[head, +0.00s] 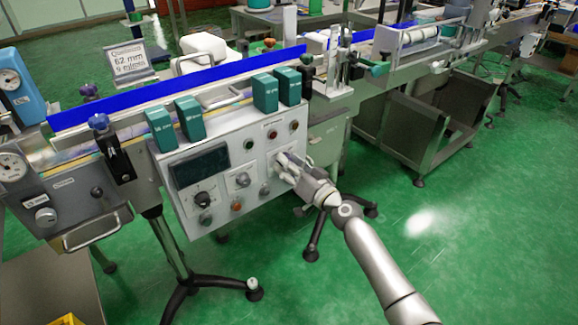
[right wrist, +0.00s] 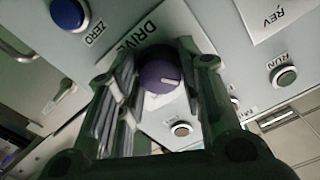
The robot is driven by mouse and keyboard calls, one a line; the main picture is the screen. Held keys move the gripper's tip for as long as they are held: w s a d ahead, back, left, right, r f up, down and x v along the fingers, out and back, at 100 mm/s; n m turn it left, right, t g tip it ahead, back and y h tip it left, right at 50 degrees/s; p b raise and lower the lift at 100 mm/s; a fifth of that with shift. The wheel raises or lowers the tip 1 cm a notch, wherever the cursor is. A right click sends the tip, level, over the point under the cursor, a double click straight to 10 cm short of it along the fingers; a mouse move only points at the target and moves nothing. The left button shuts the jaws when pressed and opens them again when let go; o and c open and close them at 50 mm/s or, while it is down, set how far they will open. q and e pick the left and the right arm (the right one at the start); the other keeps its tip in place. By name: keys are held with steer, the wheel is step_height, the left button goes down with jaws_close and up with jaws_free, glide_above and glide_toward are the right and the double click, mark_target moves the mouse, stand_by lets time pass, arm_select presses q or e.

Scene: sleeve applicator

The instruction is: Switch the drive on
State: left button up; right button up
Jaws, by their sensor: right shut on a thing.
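The control panel (head: 222,152) is a grey box with buttons, knobs and a dark display, hung on the front of the line. In the right wrist view, a round purple knob (right wrist: 158,74) with a light pointer mark sits on a plate labelled DRIVE. My right gripper (head: 284,163) reaches the panel's right side. In the right wrist view its fingers stand on both sides of the purple knob, shut on it. In the head view the gripper hides the knob. My left gripper is not in view.
Near the knob are a blue ZERO button (right wrist: 68,14), a RUN button (right wrist: 284,77) and a whitish button (right wrist: 181,129). Green boxes (head: 265,93) stand above the panel. A stand leg (head: 316,235) is below the gripper. Green floor at the right is open.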

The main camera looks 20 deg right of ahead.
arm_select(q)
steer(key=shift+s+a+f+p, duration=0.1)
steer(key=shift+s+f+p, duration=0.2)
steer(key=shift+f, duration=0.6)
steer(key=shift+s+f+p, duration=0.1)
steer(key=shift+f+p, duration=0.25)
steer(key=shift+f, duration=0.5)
arm_select(e)
steer(key=shift+m, duration=8.3)
steer(key=o, duration=1)
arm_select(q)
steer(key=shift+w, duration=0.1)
arm_select(e)
steer(key=shift+s, duration=0.1)
